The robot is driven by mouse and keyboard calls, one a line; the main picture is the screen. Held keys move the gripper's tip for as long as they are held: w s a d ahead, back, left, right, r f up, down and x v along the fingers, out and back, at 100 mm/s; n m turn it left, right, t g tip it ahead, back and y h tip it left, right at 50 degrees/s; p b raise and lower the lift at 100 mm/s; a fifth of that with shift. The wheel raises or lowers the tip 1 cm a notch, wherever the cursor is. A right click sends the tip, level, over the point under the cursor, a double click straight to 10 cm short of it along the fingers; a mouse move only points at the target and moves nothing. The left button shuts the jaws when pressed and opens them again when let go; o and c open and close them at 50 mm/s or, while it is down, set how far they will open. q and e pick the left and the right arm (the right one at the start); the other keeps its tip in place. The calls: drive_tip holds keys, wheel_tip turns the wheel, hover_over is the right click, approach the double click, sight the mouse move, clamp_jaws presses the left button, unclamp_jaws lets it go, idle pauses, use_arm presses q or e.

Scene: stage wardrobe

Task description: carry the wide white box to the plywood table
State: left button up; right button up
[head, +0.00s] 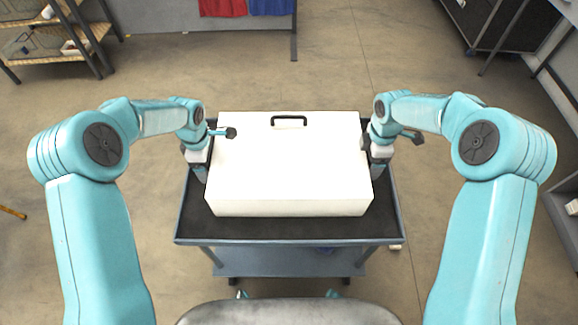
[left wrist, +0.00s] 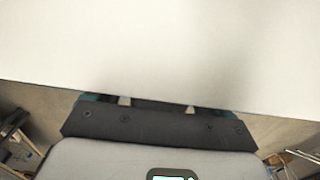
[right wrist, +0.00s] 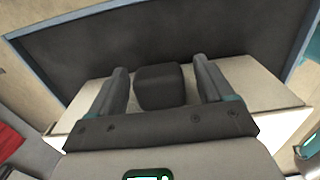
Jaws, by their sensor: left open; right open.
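The wide white box (head: 290,165) lies flat on the dark top of a cart, with a black handle (head: 289,121) near its far edge. My left gripper (head: 206,173) is open and points down at the box's left side. In the left wrist view the box (left wrist: 160,45) fills the upper part and its fingertips are hidden. My right gripper (head: 374,172) is open at the box's right side. In the right wrist view a dark block (right wrist: 160,87) on the box's side sits between its spread fingers. I cannot make out a plywood table.
The cart (head: 290,229) has a blue-grey rim and a lower shelf. A wooden shelf rack (head: 85,35) stands at the far left, and red and blue cloths (head: 222,6) hang at the back. A dark cabinet (head: 490,25) is at the far right. Open floor surrounds the cart.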

use_arm(q)
drive_tip(key=shift+c, duration=0.3)
use_arm(e)
drive_tip(key=shift+c, duration=0.3)
use_arm(q)
clamp_jaws()
use_arm(e)
clamp_jaws()
use_arm(q)
drive_tip(key=shift+w+r, duration=0.1)
use_arm(e)
drive_tip(key=shift+w, duration=0.1)
